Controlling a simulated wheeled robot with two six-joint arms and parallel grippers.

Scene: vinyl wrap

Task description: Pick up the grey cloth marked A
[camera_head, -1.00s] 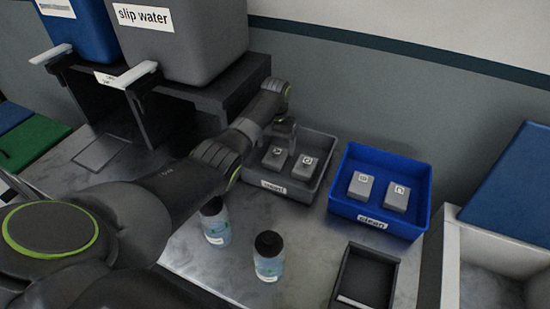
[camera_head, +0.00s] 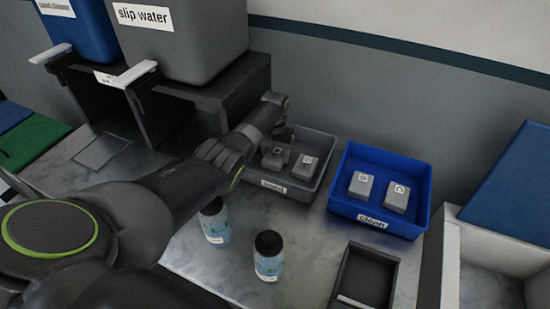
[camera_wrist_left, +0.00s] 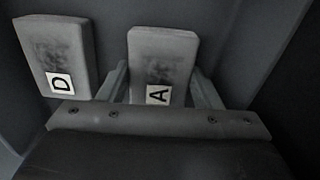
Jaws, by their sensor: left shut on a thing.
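The grey cloth marked A (camera_wrist_left: 163,62) is a thick folded block between the two fingers of my left gripper (camera_wrist_left: 160,90), which is shut on it. In the head view this cloth (camera_head: 273,161) is in the left part of the grey tray (camera_head: 262,190), partly covered by my left gripper (camera_head: 279,150). I cannot tell whether it is clear of the tray floor. A second grey cloth, marked D (camera_wrist_left: 52,55), lies beside it, apart from the fingers; it also shows in the head view (camera_head: 305,167). My right gripper is not in view.
A blue tray labelled clean (camera_head: 345,207) holds two grey cloths to the right. Two bottles (camera_head: 215,224) (camera_head: 268,258) stand in front of the grey tray. A small dark open box (camera_head: 368,272) is at front right. The slip water tank (camera_head: 185,50) stands behind left.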

